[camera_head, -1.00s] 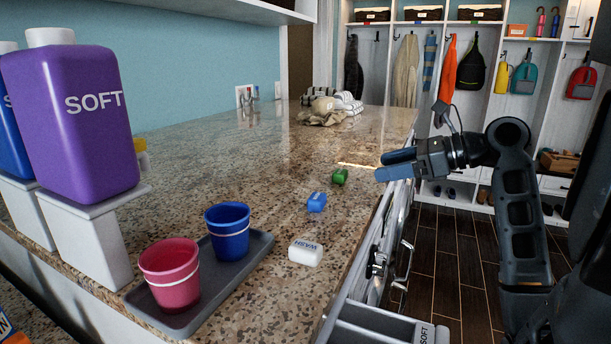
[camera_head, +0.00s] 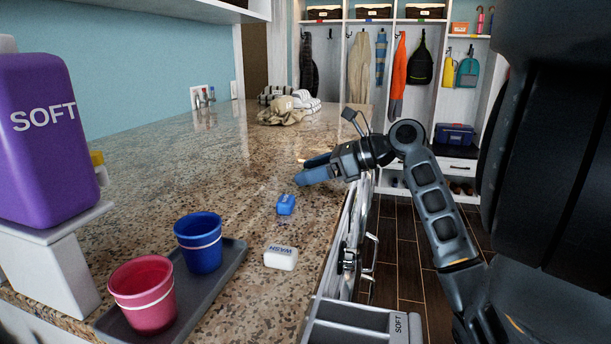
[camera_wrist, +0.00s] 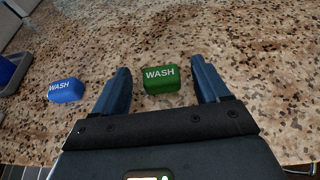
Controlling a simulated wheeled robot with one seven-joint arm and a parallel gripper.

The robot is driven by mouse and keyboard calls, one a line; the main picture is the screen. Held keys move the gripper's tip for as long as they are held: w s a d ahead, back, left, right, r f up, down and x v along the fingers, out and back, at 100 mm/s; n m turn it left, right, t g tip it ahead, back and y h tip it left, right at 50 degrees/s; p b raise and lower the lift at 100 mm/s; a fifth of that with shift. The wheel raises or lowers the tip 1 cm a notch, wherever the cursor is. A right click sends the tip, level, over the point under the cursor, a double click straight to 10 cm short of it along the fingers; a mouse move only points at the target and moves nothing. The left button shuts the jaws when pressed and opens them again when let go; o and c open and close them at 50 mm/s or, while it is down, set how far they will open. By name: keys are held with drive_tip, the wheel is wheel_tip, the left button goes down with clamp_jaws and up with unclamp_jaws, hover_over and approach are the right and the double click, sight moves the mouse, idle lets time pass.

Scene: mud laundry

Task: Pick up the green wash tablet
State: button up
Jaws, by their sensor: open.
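The green wash tablet (camera_wrist: 160,80) lies on the granite counter in the wrist view, its WASH label facing up. It sits between the two blue fingers of my gripper (camera_wrist: 162,84), near their tips, with a gap on each side. My gripper is open and empty. In the head view my gripper (camera_head: 308,172) hangs low over the counter near its right edge, and the green tablet is hidden behind it. A blue wash tablet (camera_head: 286,204) lies nearer the camera and also shows left of my gripper in the wrist view (camera_wrist: 66,91).
A white tablet (camera_head: 281,258) lies nearer on the counter. A grey tray (camera_head: 226,275) holds a blue cup (camera_head: 199,243) and a pink cup (camera_head: 143,294). A purple SOFT bottle (camera_head: 45,140) stands at left. Folded cloths (camera_head: 287,108) lie at the back. An open drawer (camera_head: 362,322) juts out below.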

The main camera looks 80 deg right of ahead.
drive_tip(key=shift+c, duration=0.3)
drive_tip(key=c, duration=1.1)
drive_tip(key=shift+o, duration=0.2)
drive_tip(key=shift+r, duration=0.15)
drive_tip(key=shift+r, duration=0.25)
drive_tip(key=r, duration=0.3)
drive_tip(key=shift+d+r, duration=0.2)
drive_tip(key=shift+r, duration=0.2)
drive_tip(key=s+d+r, duration=0.6)
drive_tip(key=d, duration=0.3)
drive_tip(key=shift+s+r+b, duration=0.25)
drive_tip(key=shift+s+b, duration=0.1)
drive_tip(key=shift+s, duration=0.05)
